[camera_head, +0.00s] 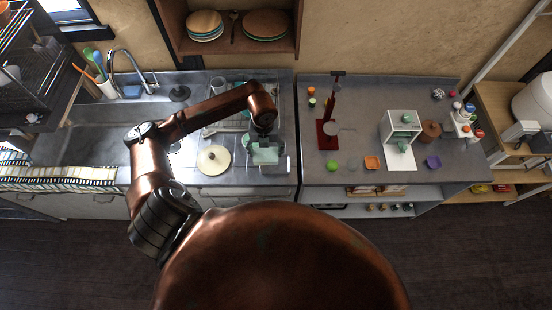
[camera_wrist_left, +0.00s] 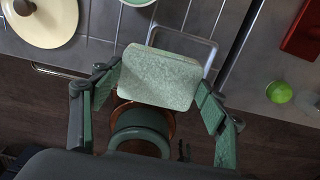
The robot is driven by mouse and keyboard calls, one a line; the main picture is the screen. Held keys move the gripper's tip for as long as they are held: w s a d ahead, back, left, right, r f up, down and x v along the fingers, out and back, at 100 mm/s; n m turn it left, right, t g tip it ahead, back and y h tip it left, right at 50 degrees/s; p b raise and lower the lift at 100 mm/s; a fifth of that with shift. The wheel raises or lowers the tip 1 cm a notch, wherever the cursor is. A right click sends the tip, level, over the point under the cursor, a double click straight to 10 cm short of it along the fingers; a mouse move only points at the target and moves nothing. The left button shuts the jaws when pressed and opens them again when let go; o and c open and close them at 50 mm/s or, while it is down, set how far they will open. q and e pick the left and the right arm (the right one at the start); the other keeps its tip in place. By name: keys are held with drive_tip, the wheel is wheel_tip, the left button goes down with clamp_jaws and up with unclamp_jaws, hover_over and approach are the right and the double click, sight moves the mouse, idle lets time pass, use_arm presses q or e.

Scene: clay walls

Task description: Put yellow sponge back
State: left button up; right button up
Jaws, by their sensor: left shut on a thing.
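My left gripper (camera_head: 266,160) is over the front edge of the left counter, right of the round cream lid. In the left wrist view its two fingers (camera_wrist_left: 158,95) are shut on the sides of a speckled, pale grey-green block (camera_wrist_left: 160,75), which looks like a sponge. The block shows less clearly in the head view (camera_head: 265,152). No yellow face of it shows; its underside is hidden. My right gripper is not in view.
A cream lid (camera_head: 213,159) lies left of the gripper. The sink (camera_head: 90,130) is at the left, with a small blue object (camera_head: 132,91) behind it. A red stand (camera_head: 327,133) and a green ball (camera_head: 332,166) are on the right counter (camera_head: 300,150), across a narrow gap.

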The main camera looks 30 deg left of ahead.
sight(275, 156)
use_arm(q)
drive_tip(key=f, duration=0.1)
drive_tip(key=w+d+f, duration=0.1)
drive_tip(key=f, duration=0.1)
drive_tip(key=w+d+f, duration=0.1)
drive_tip(key=shift+w+d+f, duration=0.2)
drive_tip(key=shift+f, duration=0.05)
wheel_tip(275, 156, down, 3)
drive_tip(key=shift+w+d+f+p, duration=0.1)
drive_tip(key=shift+w+d+p, duration=0.05)
drive_tip(key=shift+p, duration=0.3)
drive_tip(key=shift+f, duration=0.25)
drive_tip(key=shift+f, duration=0.2)
drive_tip(key=o, duration=1.2)
drive_tip(key=shift+r, duration=0.1)
drive_tip(key=shift+r, duration=0.1)
wheel_tip(275, 156, up, 12)
drive_tip(key=shift+r+b, duration=0.1)
drive_tip(key=shift+b, duration=0.45)
